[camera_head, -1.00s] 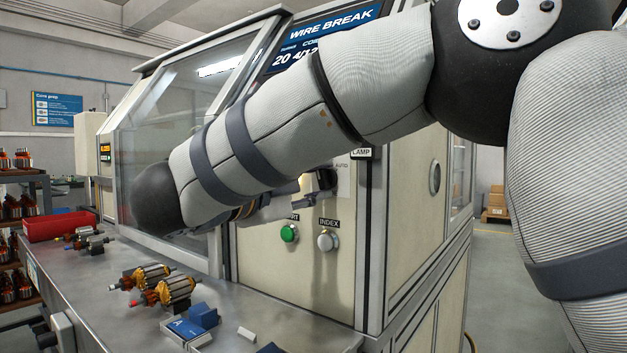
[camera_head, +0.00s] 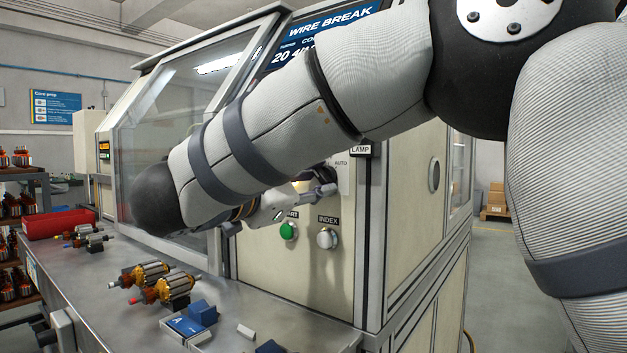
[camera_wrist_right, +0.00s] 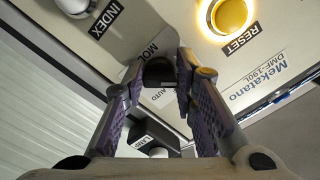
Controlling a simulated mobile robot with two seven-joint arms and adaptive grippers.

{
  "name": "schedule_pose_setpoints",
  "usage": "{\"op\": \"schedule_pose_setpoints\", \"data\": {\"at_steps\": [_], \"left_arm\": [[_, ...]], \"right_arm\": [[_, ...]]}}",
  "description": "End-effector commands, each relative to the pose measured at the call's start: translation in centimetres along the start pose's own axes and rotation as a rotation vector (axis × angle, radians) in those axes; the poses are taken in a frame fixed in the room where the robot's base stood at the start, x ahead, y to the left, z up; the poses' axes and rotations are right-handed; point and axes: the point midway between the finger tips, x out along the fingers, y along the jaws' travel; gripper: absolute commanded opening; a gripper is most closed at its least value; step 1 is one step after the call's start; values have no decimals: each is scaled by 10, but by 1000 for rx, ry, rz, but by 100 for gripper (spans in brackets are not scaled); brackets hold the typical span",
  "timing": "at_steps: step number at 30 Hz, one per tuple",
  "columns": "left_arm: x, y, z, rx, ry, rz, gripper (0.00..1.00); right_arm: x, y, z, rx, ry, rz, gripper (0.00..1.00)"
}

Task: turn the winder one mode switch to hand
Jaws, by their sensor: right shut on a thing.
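The winder's mode switch is a dark knob (camera_wrist_right: 159,72) on the cream panel, under a partly covered "MO…" label and beside an "AUTO" label. My right gripper (camera_wrist_right: 160,70) has its two purple-padded fingers on either side of the knob, shut on it. In the head view the right gripper (camera_head: 325,189) reaches the panel below the "AUTO" mark, with the arm crossing in front. The fingers hide most of the knob there. Which position it points to cannot be told, and the HAND mark is hidden. My left gripper is not in view.
A green START button (camera_head: 288,231) and a pale INDEX button (camera_head: 327,238) sit below the switch. A lit yellow RESET button (camera_wrist_right: 229,14) is nearby. The bench holds armatures (camera_head: 140,273), blue blocks (camera_head: 203,312) and a red tray (camera_head: 58,223).

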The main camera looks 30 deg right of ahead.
Motion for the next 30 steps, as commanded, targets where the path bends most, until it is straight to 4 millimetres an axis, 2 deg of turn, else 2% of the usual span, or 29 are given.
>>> {"op": "schedule_pose_setpoints", "data": {"at_steps": [11, 12, 14, 24, 26, 30], "left_arm": [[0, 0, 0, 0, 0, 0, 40], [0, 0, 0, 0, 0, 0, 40], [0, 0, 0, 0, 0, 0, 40], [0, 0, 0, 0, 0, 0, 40], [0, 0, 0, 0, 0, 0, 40], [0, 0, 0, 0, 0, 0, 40]], "right_arm": [[0, 0, 0, -5, 0, 0, 0], [0, 0, 0, -4, 0, 0, 32], [0, 0, 0, -4, 0, 0, 46], [-4, 0, 0, -3, 0, -2, 46], [-14, -1, 0, -3, -2, -3, 46], [-51, -1, 0, -4, -1, -5, 46]]}}
